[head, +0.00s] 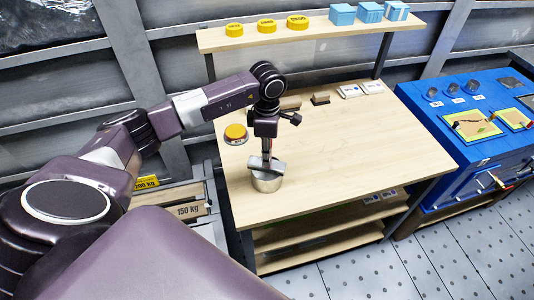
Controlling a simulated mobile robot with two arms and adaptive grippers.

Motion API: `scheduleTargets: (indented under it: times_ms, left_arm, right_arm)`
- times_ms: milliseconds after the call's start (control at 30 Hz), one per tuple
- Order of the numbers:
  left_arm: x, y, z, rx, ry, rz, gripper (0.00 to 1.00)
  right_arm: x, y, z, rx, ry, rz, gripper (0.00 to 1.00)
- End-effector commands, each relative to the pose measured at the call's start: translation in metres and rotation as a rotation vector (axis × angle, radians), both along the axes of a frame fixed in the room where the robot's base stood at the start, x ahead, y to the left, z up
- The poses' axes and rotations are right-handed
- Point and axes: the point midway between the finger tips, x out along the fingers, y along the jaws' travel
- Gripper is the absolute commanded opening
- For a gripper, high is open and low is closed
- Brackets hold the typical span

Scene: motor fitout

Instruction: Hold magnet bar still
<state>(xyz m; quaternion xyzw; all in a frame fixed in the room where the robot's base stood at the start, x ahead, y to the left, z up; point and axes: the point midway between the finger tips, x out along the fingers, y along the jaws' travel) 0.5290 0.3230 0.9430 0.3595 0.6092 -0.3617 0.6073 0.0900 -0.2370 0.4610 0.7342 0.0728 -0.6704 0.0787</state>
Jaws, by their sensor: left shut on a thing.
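My left gripper (267,157) points straight down over the front left part of the wooden workbench (345,150). It is shut on a small grey bar (277,167), which seems to be the magnet bar. The bar lies across the top of a short silvery metal cylinder (267,183) that stands on the bench near its front edge. I cannot tell whether the bar touches the cylinder. The fingertips are small and partly merge with the bar. My right gripper is not in view.
A yellow-topped round piece (236,132) is left of the gripper. Small dark blocks (320,98) and white boxes (350,91) lie at the back. A shelf (330,27) holds yellow discs (297,22) and blue boxes (342,14). A blue bench (450,130) stands right. The bench's right half is clear.

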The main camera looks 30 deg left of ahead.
Motion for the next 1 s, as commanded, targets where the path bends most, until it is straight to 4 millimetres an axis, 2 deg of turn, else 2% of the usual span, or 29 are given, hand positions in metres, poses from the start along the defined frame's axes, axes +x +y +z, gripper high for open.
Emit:
scheduleTargets:
  times_ms: [333,700,1000]
  left_arm:
    - [0.0001,-0.0003,0.0003,-0.001,0.0,0.0,0.0]
    - [0.0001,-0.0004,0.0003,-0.001,0.0,0.0,0.0]
    - [0.0001,-0.0004,0.0004,-0.001,0.0,0.0,0.0]
  right_arm:
    - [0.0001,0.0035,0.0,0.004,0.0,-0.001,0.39]
    - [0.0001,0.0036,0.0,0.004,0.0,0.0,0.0]
    - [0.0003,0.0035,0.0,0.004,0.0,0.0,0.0]
